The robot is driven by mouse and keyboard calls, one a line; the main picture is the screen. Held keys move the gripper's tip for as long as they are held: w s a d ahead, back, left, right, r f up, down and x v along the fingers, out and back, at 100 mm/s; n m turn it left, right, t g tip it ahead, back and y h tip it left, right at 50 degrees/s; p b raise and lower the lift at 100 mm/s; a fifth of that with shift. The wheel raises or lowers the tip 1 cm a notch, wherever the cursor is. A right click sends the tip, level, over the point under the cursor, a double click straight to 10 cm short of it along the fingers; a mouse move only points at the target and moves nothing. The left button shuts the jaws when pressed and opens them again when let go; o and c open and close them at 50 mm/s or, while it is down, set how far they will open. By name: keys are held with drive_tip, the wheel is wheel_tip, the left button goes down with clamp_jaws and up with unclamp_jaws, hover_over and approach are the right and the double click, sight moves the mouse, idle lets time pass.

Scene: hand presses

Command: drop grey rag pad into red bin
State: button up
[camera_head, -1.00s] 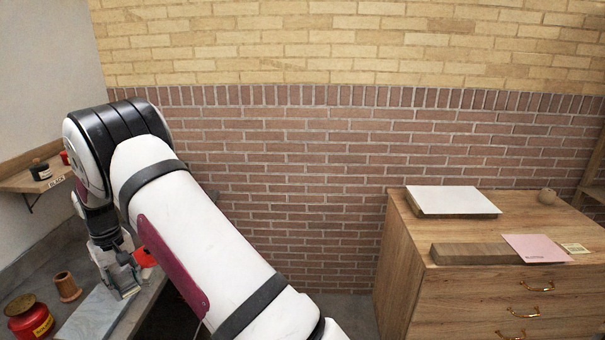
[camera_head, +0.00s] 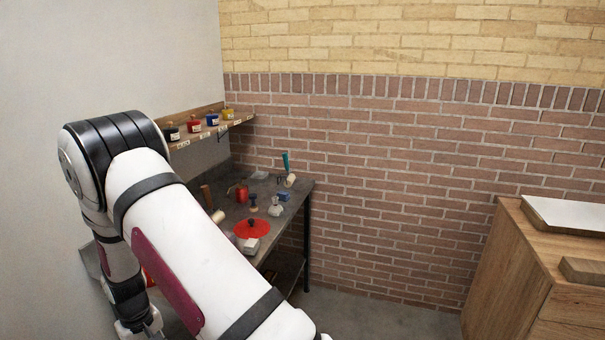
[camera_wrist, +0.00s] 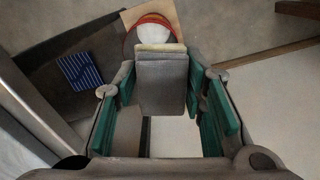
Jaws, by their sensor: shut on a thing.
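My gripper (camera_wrist: 162,88) has teal-lined fingers in the wrist view. It is shut on a grey block-like pad (camera_wrist: 162,78), which I take to be the grey rag pad. The pad is held between the fingers. Just beyond it, partly hidden by the pad, is a round thing with a red-orange rim and a white middle (camera_wrist: 153,30); I cannot tell whether it is the red bin. In the head view my gripper's lower end is cut off by the bottom edge. No red bin shows clearly there.
A grey bench (camera_head: 294,206) along the wall holds a red disc (camera_head: 262,230) and several small items. A shelf (camera_head: 240,121) with ink pots hangs above. A wooden chest (camera_head: 497,285) stands right. A blue striped cloth (camera_wrist: 80,71) lies left in the wrist view. Floor (camera_head: 375,318) between bench and chest is clear.

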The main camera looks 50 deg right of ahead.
drive_tip(key=w+f+m+b, duration=0.3)
drive_tip(key=f+m+b, duration=0.8)
drive_tip(key=b, duration=0.7)
drive_tip(key=w+f+m+b, duration=0.3)
drive_tip(key=f+m+b, duration=0.9)
drive_tip(key=b, duration=0.6)
drive_tip(key=shift+w+f, duration=0.4)
drive_tip(key=shift+f, duration=0.55)
drive_tip(key=shift+d, duration=0.1)
drive_tip(key=o, duration=1.3)
drive_tip(key=shift+r, duration=0.15)
